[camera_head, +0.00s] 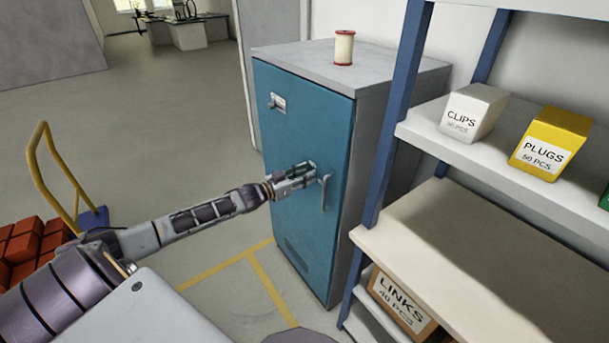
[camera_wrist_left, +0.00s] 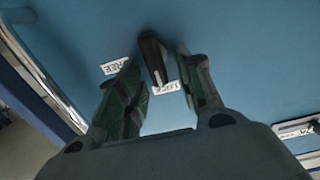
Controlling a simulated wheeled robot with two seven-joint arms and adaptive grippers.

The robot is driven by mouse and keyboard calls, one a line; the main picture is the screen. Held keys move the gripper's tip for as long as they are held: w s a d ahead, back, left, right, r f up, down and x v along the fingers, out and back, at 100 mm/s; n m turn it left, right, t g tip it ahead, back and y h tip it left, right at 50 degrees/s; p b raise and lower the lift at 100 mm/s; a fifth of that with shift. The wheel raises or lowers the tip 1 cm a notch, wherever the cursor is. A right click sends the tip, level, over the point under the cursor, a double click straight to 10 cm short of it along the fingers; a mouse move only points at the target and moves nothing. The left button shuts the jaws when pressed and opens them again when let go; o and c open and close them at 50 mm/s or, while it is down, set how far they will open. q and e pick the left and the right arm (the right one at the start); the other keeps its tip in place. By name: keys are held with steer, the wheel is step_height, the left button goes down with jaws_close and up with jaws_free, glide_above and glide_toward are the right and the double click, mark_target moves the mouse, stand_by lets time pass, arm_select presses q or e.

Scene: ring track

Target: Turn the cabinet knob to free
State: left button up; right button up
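The blue cabinet (camera_head: 300,120) stands upright with its door closed. My left gripper (camera_head: 309,172) is at the door, beside the vertical handle (camera_head: 324,195), and hides the knob in the head view. In the left wrist view the dark knob (camera_wrist_left: 153,55) has a pale lower end pointing at the LOCK label (camera_wrist_left: 166,87). The FREE label (camera_wrist_left: 115,66) is to its left. My left gripper (camera_wrist_left: 158,62) is open, one finger on each side of the knob, with visible gaps. I cannot tell whether either finger touches it. My right gripper is out of view.
A blue-post shelf (camera_head: 480,235) with boxes stands close to the cabinet's right. A spool (camera_head: 344,47) sits on the cabinet top. A yellow-handled cart (camera_head: 60,175) and red blocks (camera_head: 25,245) are at left. The floor between is clear.

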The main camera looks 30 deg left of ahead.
arm_select(q)
steer(key=shift+c, duration=0.2)
jaws_close()
